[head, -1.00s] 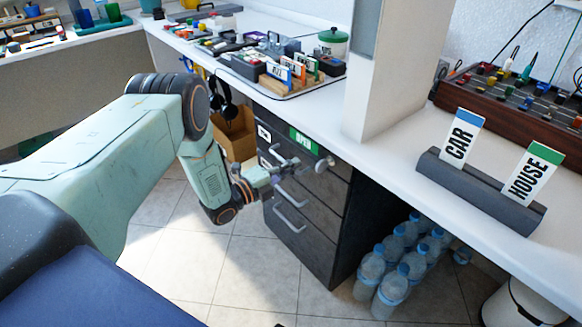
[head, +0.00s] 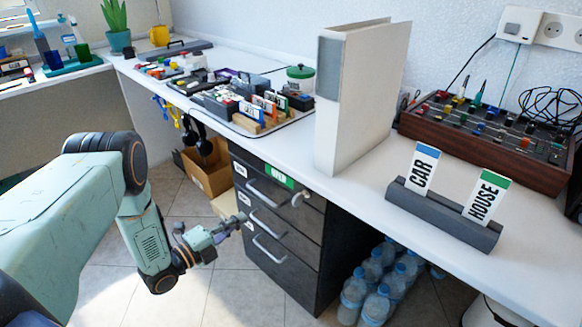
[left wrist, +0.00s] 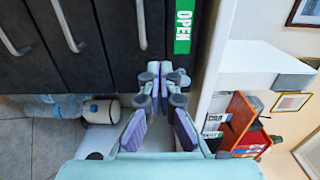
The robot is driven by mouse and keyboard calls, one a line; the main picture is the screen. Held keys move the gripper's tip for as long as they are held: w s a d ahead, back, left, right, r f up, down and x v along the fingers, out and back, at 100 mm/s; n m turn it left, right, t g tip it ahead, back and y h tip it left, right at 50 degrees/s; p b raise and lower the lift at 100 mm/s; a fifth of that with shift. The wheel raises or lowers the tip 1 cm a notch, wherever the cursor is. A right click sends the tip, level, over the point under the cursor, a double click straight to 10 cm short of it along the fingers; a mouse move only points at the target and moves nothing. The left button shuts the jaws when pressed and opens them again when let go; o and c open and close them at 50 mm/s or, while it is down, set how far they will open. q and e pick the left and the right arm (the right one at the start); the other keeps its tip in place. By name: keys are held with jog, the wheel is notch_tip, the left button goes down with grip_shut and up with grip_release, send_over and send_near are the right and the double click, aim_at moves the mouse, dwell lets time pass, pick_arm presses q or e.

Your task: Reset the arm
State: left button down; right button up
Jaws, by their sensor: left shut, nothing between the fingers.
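My left arm comes in from the left in the head view. Its gripper (head: 238,221) is shut and empty, in front of the dark drawer cabinet (head: 275,262), at about the height of the middle drawers. It seems apart from the handles, though the gap is hard to judge. In the left wrist view the fingertips (left wrist: 164,76) of my left gripper are together with nothing between them. The cabinet front (left wrist: 120,45) shows sideways there, with its metal handles (left wrist: 142,25) and green OPEN label (left wrist: 184,27). My right gripper does not show.
The white counter (head: 345,205) runs above the cabinet. A white binder (head: 362,95), a stand with CAR and HOUSE cards (head: 440,218) and a wooden mixer panel (head: 490,140) stand on it. Water bottles (head: 375,285) stand under it. A cardboard box (head: 208,178) sits left of the cabinet.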

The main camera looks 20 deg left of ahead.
pick_arm(q)
notch_tip(320, 180, down, 6)
jog(key=s+a+n+g+y, duration=0.1)
jog(key=s+n+g+y, duration=0.15)
jog(key=n, duration=0.45)
jog(key=s+d+f+n+g+y, duration=0.1)
jog(key=s+d+f+n+g, duration=0.15)
jog(key=s+n, duration=0.2)
jog(key=s+d+f+n+g+y+p, duration=0.1)
jog(key=s+d+f+n+g, duration=0.15)
jog(key=s+n, duration=0.2)
jog(key=s+d+f+n+g+y, duration=0.1)
jog(key=s+d+f+n+g, duration=0.15)
jog(key=s, duration=0.25)
jog(key=s+d+r+n+g+p, duration=0.1)
jog(key=s+d+r+n+g, duration=0.1)
jog(key=s+r, duration=0.3)
jog(key=s+d+r+n+g+y+p, duration=0.1)
jog(key=s+d+r+n+g+p, duration=0.1)
jog(key=s, duration=1)
jog(key=shift+s+d+r+g, duration=0.3)
jog(key=shift+d+r+g, duration=0.3)
jog(key=shift+r+g, duration=0.95)
